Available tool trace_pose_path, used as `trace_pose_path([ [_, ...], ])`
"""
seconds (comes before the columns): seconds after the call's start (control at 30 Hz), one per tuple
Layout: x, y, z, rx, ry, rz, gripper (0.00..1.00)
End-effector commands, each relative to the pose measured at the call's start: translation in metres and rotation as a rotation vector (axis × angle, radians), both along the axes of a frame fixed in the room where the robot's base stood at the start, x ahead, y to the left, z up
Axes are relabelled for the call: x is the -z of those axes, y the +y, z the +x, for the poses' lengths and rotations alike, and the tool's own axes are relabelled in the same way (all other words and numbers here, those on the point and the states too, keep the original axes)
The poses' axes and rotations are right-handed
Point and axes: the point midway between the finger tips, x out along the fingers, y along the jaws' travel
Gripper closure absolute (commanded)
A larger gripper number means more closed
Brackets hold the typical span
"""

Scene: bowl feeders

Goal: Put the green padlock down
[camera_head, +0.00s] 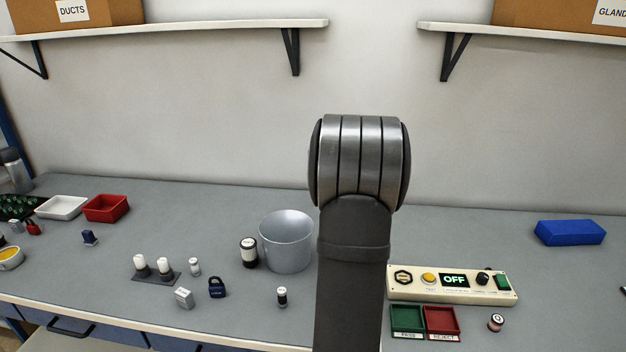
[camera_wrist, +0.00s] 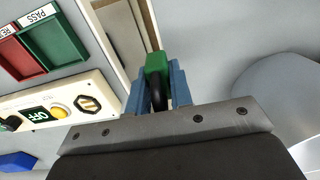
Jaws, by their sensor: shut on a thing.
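The green padlock (camera_wrist: 157,64) is at my gripper's fingertips in the wrist view, its green body outward and its dark shackle toward the palm. My gripper (camera_wrist: 157,88) is shut on it with blue fingers on either side. I cannot tell how high the padlock is above what lies below. In the head view my arm hides both the gripper and the padlock.
A control panel (camera_head: 450,291) with green PASS (camera_head: 407,320) and red REJECT (camera_head: 442,322) trays is right of my arm. A grey bucket (camera_head: 287,243) stands left. A dark blue padlock (camera_head: 217,288) and small parts lie further left. A blue block (camera_head: 570,233) lies far right.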

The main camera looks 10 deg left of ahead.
Motion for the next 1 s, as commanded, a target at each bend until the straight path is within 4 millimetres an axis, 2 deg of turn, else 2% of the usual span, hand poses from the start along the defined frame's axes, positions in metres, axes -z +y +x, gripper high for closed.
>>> trace_pose_path([
  [0.2,-0.002,0.004,-0.001,-0.04,-0.001,0.0,1.0],
  [0.37,-0.01,0.022,-0.009,-0.23,-0.002,0.0,1.0],
  [1.0,-0.051,0.12,-0.077,-1.508,-0.001,-0.001,1.0],
])
